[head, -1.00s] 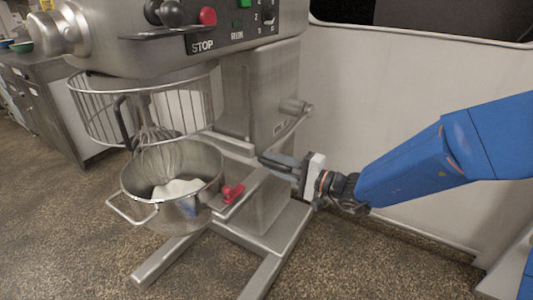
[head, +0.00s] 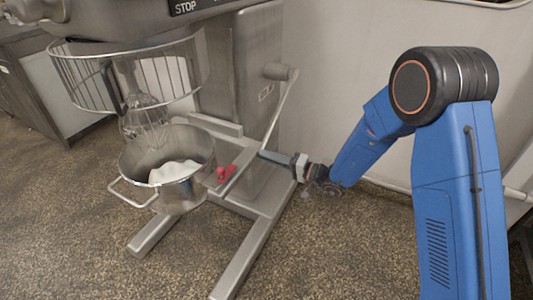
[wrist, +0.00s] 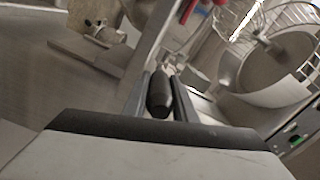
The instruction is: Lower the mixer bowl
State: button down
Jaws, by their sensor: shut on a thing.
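The steel mixer bowl (head: 185,200) hangs in its carrier below the wire guard (head: 180,80). It holds something white, and the whisk (head: 145,122) reaches down to the bowl's opening. A crank lever (head: 276,118) runs down from a pivot on the side of the mixer column. My gripper (head: 284,160) is at the lever's lower end, to the right of the bowl. In the wrist view, my gripper's two fingers (wrist: 160,78) are shut on the black lever handle (wrist: 160,100), which lies lengthwise between them. The fingers partly hide the handle in the head view.
A red clamp knob (head: 226,172) sits at the bowl's right side. The mixer's steel foot (head: 245,255) stretches forward across the floor. A pale wall (head: 340,80) stands behind my arm. The speckled floor (head: 330,260) in front is clear.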

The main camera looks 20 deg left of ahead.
jog(key=shift+w+f, duration=0.5)
jog(key=shift+f, duration=0.2)
jog(key=c, duration=1.5)
grip_release()
jog(key=shift+w+f, duration=0.15)
jog(key=shift+o, duration=0.2)
jog(key=shift+d, duration=0.3)
jog(key=s+d, duration=0.1)
jog(key=d, duration=1.5)
jog(key=shift+s+d, duration=0.25)
jog(key=shift+d, duration=0.15)
